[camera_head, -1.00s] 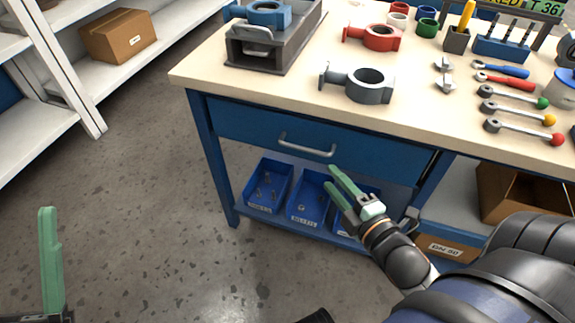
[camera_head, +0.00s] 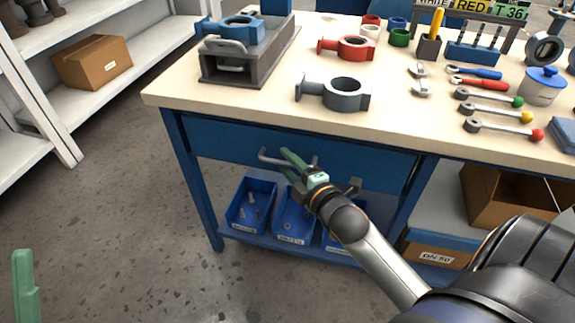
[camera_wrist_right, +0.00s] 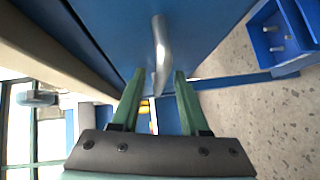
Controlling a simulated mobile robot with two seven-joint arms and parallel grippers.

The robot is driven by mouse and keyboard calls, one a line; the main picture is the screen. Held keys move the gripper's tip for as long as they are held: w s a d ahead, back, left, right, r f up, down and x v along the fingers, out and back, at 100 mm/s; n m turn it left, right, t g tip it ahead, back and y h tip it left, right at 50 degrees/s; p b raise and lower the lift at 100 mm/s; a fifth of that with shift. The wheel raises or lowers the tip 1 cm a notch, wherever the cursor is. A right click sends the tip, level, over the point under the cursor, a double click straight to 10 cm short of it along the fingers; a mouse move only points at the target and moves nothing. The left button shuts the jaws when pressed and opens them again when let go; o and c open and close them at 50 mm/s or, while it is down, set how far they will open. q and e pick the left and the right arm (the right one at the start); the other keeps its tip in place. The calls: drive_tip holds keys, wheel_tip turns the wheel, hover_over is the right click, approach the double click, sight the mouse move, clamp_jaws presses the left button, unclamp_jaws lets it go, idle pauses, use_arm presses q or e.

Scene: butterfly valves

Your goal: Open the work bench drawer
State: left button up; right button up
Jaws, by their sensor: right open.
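The blue drawer (camera_head: 225,139) is under the bench top and looks closed. Its silver bar handle (camera_head: 268,157) is partly hidden by my right gripper (camera_head: 288,160). In the right wrist view the handle (camera_wrist_right: 160,45) runs in between the green fingers of my right gripper (camera_wrist_right: 158,85). The fingers are open, one on each side of the handle, with gaps between them and the bar. Of my left gripper, one green finger (camera_head: 25,285) shows at the lower left of the head view; the other is out of view.
The bench top (camera_head: 230,105) carries grey, red and blue valve bodies, spanners and a blue-lidded jar. Blue bins (camera_head: 250,205) stand on the shelf under the drawer. A cardboard box (camera_head: 440,250) is at the lower right. The floor left of the bench is clear.

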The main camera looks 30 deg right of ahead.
drive_tip(key=shift+w, duration=0.2)
clamp_jaws()
idle(0.3)
idle(1.1)
